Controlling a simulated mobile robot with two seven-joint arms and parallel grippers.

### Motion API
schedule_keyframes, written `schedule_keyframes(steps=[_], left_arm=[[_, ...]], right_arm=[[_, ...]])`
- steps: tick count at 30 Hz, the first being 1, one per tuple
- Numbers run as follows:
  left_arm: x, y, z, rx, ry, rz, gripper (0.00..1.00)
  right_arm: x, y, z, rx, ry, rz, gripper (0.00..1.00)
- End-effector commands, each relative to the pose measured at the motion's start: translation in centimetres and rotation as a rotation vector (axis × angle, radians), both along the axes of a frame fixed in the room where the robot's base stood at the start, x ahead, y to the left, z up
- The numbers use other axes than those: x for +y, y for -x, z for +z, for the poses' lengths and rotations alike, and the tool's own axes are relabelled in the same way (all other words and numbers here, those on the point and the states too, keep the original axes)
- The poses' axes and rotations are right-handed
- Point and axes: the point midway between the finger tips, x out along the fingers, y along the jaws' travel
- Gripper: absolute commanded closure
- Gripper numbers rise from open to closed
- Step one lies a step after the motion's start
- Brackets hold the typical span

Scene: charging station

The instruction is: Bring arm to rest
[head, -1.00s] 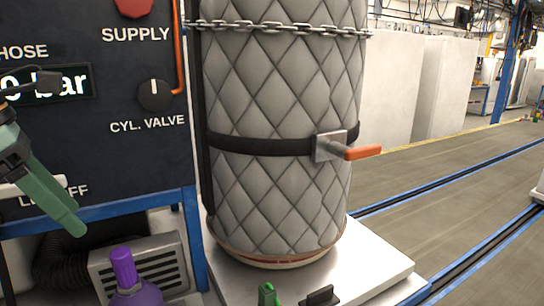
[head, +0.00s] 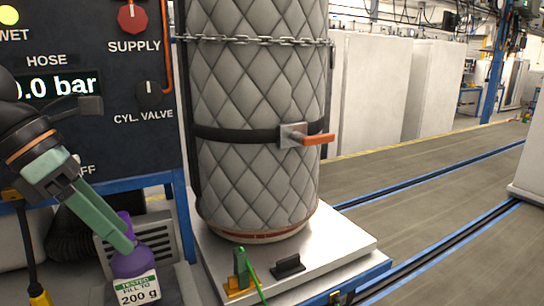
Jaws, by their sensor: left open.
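My left gripper (head: 124,239) comes in from the left with two long green fingers pointing down and right. It is seen nearly edge-on, and it is open. In the picture its fingertips overlap the upper part of a purple bottle (head: 134,264) labelled "TESTED FILL TO 200 g". I cannot tell whether they touch it. The bottle stands upright below the panel. My right gripper is not in view.
A dark panel (head: 60,130) with a SUPPLY knob (head: 132,18) and a CYL. VALVE knob (head: 149,93) rises behind the gripper. A quilted grey cylinder (head: 258,170), chained and strapped, stands on a metal platform (head: 345,245).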

Motion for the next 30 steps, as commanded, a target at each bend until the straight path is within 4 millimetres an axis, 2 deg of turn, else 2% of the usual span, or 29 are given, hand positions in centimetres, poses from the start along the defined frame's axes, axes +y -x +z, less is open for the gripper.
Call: schedule_keyframes(steps=[3, 9, 15, 19, 23, 26, 30], left_arm=[[-4.1, -0.2, -1.5, 0.075, 0.150, -0.078, 0.26], [-11.2, 0.4, -2.8, 0.235, 0.486, -0.157, 0.26], [-16.2, 0.6, -2.4, 0.431, 0.862, -0.130, 0.26], [-17.9, -0.2, -2.0, 0.568, 1.106, -0.048, 0.26], [-18.4, -1.8, -2.1, 0.708, 1.339, 0.085, 0.26], [-18.1, -3.4, -3.0, 0.816, 1.509, 0.225, 0.26], [-16.8, -6.0, -5.7, 0.964, 1.721, 0.473, 0.26]], right_arm=[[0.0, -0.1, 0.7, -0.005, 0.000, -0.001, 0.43], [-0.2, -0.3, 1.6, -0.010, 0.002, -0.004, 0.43], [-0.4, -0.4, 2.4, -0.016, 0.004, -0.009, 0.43], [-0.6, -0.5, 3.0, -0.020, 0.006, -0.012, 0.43], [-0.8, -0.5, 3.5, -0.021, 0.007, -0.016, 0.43], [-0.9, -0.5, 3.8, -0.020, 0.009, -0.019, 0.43], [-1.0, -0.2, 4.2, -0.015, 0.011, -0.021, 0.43]])
